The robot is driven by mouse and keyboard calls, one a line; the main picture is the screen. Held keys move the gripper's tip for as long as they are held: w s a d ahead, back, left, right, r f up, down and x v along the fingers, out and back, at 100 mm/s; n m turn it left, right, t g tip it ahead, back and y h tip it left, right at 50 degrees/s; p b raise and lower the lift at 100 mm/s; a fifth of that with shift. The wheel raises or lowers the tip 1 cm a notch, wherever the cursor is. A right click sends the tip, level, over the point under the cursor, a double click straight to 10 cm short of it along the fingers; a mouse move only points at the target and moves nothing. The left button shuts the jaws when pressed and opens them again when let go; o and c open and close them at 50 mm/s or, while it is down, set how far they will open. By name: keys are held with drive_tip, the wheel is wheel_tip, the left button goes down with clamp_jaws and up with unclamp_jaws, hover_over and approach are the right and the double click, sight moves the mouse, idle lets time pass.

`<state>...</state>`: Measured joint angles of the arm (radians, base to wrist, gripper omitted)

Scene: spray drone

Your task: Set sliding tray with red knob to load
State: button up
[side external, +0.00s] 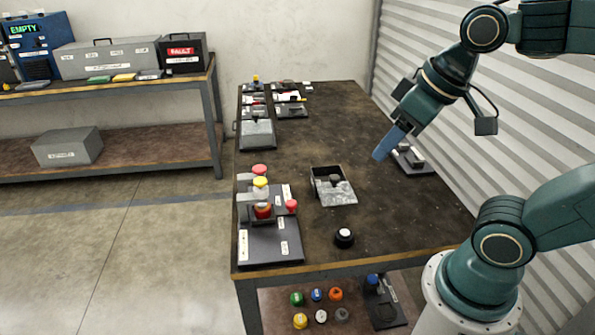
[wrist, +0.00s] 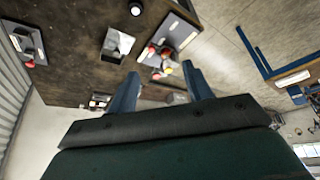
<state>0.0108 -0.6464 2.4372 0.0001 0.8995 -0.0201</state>
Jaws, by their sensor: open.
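A dark base plate (side external: 270,245) with a grey bracket and white labels sits at the table's near left. Red knobs (side external: 291,206) and a yellow cap (side external: 260,182) stand on it. I cannot tell which part is the sliding tray or read its load mark. The same fixture shows in the wrist view (wrist: 178,30), with red knobs (wrist: 165,52) beyond my fingertips. My gripper (side external: 380,156) is above the table's right side, well apart from the fixture. Its two blue fingers stand apart and empty in the wrist view (wrist: 159,80).
An open grey box (side external: 341,196) and a black round button with a white top (side external: 344,237) lie between my gripper and the fixture. A small dark device (side external: 413,163) is near my fingers. Other fixtures (side external: 257,135) line the far left. Mid-table is mostly bare.

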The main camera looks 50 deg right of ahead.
drive_tip(key=w+d+g, duration=0.1)
drive_tip(key=w, duration=0.7)
drive_tip(key=n+g, duration=0.1)
drive_tip(key=g, duration=0.3)
hover_over(291, 202)
wheel_tip(291, 202, down, 16)
wheel_tip(291, 202, down, 14)
drive_tip(key=shift+r, duration=0.2)
